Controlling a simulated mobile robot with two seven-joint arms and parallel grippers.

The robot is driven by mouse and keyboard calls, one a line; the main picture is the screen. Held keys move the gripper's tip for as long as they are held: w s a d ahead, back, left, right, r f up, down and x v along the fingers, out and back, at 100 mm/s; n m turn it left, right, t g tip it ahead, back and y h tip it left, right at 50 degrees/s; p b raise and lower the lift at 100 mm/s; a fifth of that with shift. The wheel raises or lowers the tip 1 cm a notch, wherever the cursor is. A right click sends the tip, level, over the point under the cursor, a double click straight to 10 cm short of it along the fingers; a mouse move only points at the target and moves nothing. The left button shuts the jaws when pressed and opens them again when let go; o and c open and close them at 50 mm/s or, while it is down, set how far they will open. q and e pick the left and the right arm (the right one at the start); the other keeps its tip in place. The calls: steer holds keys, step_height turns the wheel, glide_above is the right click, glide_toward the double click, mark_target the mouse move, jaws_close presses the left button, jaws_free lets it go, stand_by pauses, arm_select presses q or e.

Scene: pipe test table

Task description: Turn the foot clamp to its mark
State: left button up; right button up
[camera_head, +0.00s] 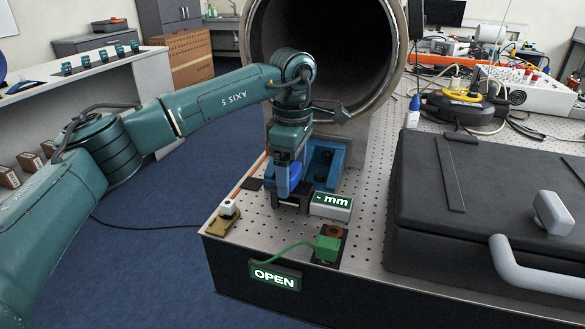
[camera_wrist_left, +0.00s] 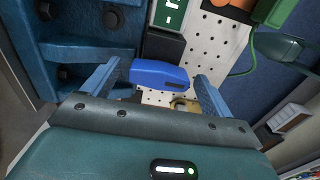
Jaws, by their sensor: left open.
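A bright blue block-like handle (camera_wrist_left: 158,76), which looks like the foot clamp, shows between my left fingers in the left wrist view. It is beside the darker blue pipe foot (camera_wrist_left: 75,30), which also shows in the head view (camera_head: 323,160) under the large grey pipe (camera_head: 397,60). My left gripper (camera_wrist_left: 156,72) is open, one finger on each side of the handle; I cannot tell whether they touch it. In the head view my left gripper (camera_head: 285,182) points down at the foot and hides much of the handle. I cannot make out the mark. My right gripper is not in view.
A "- mm" display (camera_head: 331,205) stands right of the foot. A green block (camera_head: 327,248) with a cable and a lit OPEN sign (camera_head: 275,276) are at the front edge. A tan piece (camera_head: 222,223) is at the left corner. A black case (camera_head: 480,215) fills the right.

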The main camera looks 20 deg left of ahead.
arm_select(q)
steer(key=shift+c, duration=0.3)
steer(key=c, duration=0.9)
steer(key=shift+n, duration=0.5)
steer(key=n, duration=0.3)
steer(key=shift+n+p, duration=0.4)
steer(key=n, duration=0.4)
steer(key=shift+n, duration=0.3)
steer(key=n, duration=0.4)
steer(key=shift+p, duration=0.35)
steer(key=shift+n, duration=2.2)
